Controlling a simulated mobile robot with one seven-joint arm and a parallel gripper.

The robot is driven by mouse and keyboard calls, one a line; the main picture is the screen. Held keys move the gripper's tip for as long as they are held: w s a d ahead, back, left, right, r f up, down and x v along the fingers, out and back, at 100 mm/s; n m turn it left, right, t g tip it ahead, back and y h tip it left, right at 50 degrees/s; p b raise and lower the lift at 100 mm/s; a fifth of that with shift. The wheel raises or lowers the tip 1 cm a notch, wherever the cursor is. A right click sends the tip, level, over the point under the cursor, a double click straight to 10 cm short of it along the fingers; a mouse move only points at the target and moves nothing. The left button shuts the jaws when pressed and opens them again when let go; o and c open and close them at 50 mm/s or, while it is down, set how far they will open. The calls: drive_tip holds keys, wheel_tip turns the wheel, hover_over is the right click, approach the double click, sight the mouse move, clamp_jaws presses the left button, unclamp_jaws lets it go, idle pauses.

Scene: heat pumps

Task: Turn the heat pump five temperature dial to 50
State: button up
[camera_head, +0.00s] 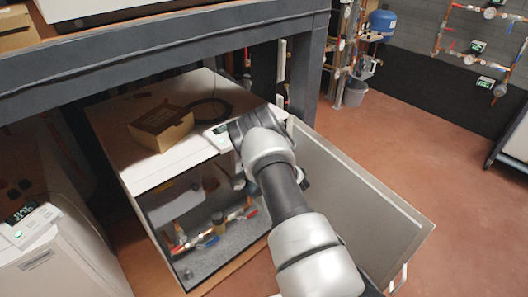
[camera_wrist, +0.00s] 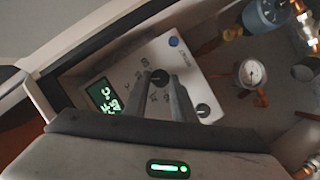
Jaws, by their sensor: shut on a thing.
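The heat pump (camera_head: 159,177) is a white cabinet under the bench with its front open. Its control panel (camera_wrist: 183,62) shows in the wrist view, with a lit green display (camera_wrist: 104,95), a blue button (camera_wrist: 173,41) and two black dials. My gripper (camera_wrist: 160,82) is shut on the upper dial (camera_wrist: 160,77), with one finger on each side of it. The other dial (camera_wrist: 203,110) is to the right of the fingers, untouched. The display's digits are too blurred to read surely. In the head view my arm hides most of the panel.
An open door panel (camera_head: 360,205) stands to the right of my arm. An open cardboard box (camera_head: 161,127) and a black cable coil (camera_head: 209,111) lie on the cabinet top. Another white unit (camera_head: 60,255) is at left. A gauge (camera_wrist: 251,73) and pipes are beside the panel.

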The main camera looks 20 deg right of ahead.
drive_tip(key=shift+w+d+r+m+g+y, duration=0.15)
drive_tip(key=shift+m+g+y, duration=0.4)
drive_tip(key=shift+m, duration=0.6)
drive_tip(key=shift+d+m+g+y, duration=0.15)
drive_tip(key=shift+m+g+y, duration=0.15)
drive_tip(key=shift+m+y, duration=0.65)
drive_tip(key=shift+w+d+r+m+g+y, duration=0.15)
drive_tip(key=shift+m+g+y, duration=0.25)
drive_tip(key=shift+m, duration=1)
drive_tip(key=shift+s, duration=0.1)
drive_tip(key=o, duration=1.1)
drive_tip(key=shift+c, duration=0.2)
drive_tip(key=shift+p, duration=0.3)
drive_tip(key=p+v, duration=0.1)
drive_tip(key=v, duration=0.6)
drive_tip(key=shift+s+p, duration=0.2)
drive_tip(key=shift+p, duration=0.2)
